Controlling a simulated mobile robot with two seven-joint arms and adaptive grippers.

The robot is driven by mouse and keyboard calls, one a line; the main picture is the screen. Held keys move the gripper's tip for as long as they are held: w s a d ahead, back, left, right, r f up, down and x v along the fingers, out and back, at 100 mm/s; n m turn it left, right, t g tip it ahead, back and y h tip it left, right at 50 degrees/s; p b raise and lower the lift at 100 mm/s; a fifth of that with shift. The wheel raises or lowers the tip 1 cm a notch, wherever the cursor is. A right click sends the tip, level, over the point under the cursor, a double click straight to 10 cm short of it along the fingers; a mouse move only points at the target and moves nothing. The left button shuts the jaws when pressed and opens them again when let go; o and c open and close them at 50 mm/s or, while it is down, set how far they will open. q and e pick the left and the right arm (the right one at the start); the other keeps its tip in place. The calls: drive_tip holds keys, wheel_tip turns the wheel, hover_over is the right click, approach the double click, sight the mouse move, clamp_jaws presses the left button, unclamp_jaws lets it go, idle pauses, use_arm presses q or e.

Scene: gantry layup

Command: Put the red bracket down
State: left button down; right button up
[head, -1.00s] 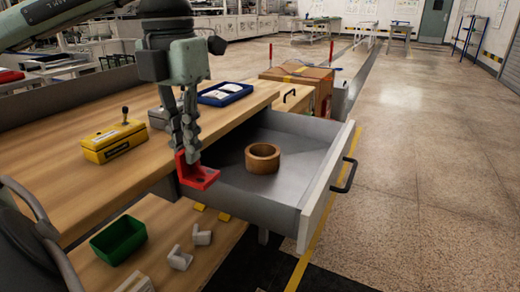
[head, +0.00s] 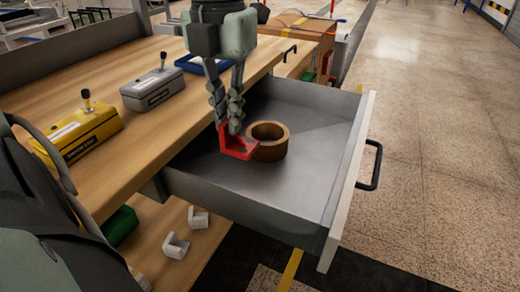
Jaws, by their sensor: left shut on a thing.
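The red bracket (head: 239,150) is an L-shaped piece in the head view. My left gripper (head: 229,127) points down and is shut on the bracket's upright part. The bracket is over the open grey drawer (head: 290,195), just left of a brown ring (head: 269,141) that sits in the drawer. I cannot tell whether the bracket touches the drawer floor or the ring. My right gripper is not in view.
A yellow box (head: 78,138) and a grey box (head: 153,90) stand on the wooden worktop (head: 120,165) to the left. A blue tray (head: 200,65) lies behind the gripper. The drawer's front and right floor are clear. White brackets (head: 176,245) and a green bin (head: 121,226) are below.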

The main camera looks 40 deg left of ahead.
use_arm(q)
drive_tip(key=d+f, duration=0.1)
drive_tip(key=f, duration=0.1)
drive_tip(key=w+d+f, duration=0.1)
drive_tip(key=d+f, duration=0.1)
drive_tip(key=w+d+f, duration=0.1)
drive_tip(key=f, duration=0.1)
drive_tip(key=shift+w+d+f, duration=0.2)
drive_tip(key=shift+d+f, duration=0.1)
drive_tip(key=shift+f, duration=0.25)
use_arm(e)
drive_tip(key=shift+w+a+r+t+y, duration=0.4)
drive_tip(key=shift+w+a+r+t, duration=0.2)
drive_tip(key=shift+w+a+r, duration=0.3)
